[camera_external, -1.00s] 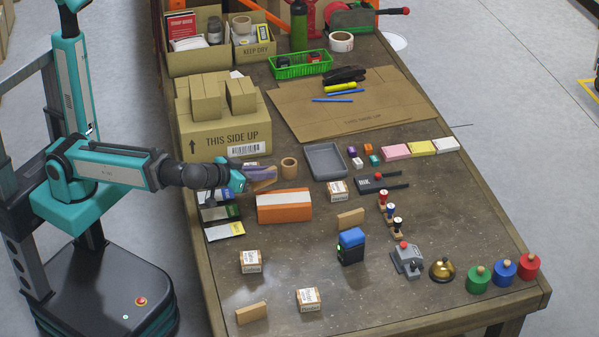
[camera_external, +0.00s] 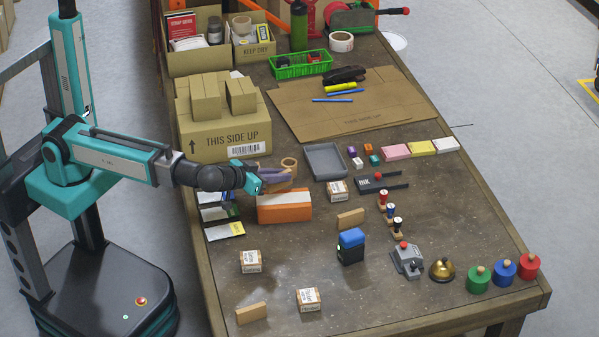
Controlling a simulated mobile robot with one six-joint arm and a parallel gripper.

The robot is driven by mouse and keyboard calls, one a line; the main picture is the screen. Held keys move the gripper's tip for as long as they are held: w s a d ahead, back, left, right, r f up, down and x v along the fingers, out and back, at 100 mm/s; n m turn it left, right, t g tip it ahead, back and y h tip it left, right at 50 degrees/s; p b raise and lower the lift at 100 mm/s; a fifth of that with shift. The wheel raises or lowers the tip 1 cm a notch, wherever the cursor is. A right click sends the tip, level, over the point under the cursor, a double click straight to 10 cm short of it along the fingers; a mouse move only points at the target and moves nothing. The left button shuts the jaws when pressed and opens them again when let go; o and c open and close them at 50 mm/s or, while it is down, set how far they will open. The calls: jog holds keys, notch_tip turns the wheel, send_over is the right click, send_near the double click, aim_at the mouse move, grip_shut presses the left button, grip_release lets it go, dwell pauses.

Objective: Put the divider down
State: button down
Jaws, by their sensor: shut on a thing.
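My gripper (camera_external: 277,176) reaches in from the left, over the far end of the orange box with a white top band (camera_external: 284,206). It is shut on a flat tan piece, the divider (camera_external: 281,185), which shows only in part below the purple-grey fingers. The divider is held close behind the orange box. I cannot tell whether it touches the box or the table. Two similar tan pieces stand on the table, one in the middle (camera_external: 350,218) and one near the front (camera_external: 251,313).
A tan roll (camera_external: 289,162) stands just behind the gripper, partly hidden. A grey tray (camera_external: 325,160) is to the right, and a large carton (camera_external: 225,140) is behind. Small white-topped boxes, stamps and a bell (camera_external: 442,271) are spread around. The table's front middle has free room.

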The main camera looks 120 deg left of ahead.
aim_at(283, 186)
jog(key=shift+w+a+f, duration=0.1)
jog(key=shift+w+a, duration=0.1)
jog(key=shift+w, duration=0.35)
jog(key=shift+f+p, duration=0.45)
jog(key=shift+f, duration=1.25)
jog(key=shift+f, duration=0.2)
jog(key=c, duration=1.8)
grip_release()
jog(key=shift+d+r, duration=0.1)
jog(key=shift+r, duration=0.15)
jog(key=b+v, duration=0.1)
jog(key=v, duration=1.1)
jog(key=shift+b, duration=0.35)
jog(key=shift+f, duration=0.1)
